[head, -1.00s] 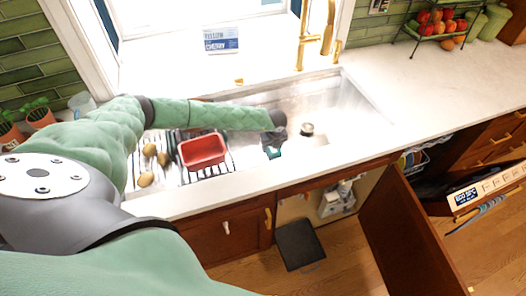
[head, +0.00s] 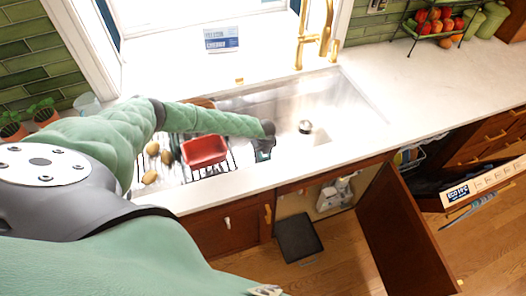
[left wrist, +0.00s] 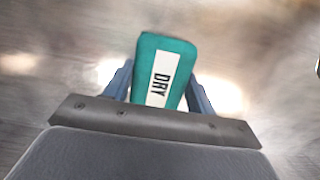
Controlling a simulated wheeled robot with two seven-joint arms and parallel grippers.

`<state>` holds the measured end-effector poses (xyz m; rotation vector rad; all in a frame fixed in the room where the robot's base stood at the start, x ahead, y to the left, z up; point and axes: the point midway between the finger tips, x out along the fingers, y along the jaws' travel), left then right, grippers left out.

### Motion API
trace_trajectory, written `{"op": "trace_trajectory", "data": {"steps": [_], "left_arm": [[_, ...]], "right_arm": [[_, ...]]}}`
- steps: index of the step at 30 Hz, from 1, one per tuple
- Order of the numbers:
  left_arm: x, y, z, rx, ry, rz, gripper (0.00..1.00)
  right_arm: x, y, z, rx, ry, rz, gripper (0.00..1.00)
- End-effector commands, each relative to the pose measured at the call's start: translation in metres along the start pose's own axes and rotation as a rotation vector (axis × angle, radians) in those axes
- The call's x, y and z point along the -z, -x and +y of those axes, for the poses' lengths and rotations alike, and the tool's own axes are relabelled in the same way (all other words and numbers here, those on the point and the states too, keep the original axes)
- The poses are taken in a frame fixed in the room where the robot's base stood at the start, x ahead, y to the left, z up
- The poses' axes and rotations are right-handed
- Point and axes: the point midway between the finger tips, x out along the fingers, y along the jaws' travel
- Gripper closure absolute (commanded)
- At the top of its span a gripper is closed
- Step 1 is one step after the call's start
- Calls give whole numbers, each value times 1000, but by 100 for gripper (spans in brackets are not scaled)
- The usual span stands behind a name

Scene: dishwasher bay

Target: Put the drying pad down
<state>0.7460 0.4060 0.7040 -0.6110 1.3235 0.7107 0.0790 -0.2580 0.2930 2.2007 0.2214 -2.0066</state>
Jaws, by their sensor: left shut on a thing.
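The drying pad (left wrist: 176,62) is a teal block with a white label reading DRY. In the left wrist view it sits between the two fingers of my left gripper (left wrist: 160,85), which is shut on it. In the head view my left gripper (head: 264,148) hangs over the sink, just right of the rack, and a bit of the teal pad (head: 262,156) shows below it. I cannot tell whether the pad touches the surface under it. My right gripper is not clearly in view; only a small pale piece shows at the bottom edge.
A wire rack with a red tub (head: 204,151) and several potatoes (head: 152,149) stands at the sink's left. The sink basin (head: 345,115) is bare around the drain (head: 305,127). A gold faucet (head: 325,30) rises behind. A cabinet door (head: 405,235) hangs open below.

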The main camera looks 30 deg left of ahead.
Motion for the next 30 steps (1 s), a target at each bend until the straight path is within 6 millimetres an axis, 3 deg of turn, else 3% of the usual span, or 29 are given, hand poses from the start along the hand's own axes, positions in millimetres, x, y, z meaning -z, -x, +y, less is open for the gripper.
{"op": "trace_trajectory", "data": {"steps": [5,6,9,22,30], "left_arm": [[1,-3,0,0,0,0,65],[1,-3,0,0,0,0,42],[0,-2,0,0,0,0,22],[0,3,0,0,0,0,22],[0,37,0,2,0,0,22]], "right_arm": [[0,-3,0,0,0,0,64],[0,-2,0,0,0,0,64],[0,-2,0,0,0,0,64],[-2,-4,3,-3,1,-1,64],[-4,-25,4,-3,1,-1,64]]}}
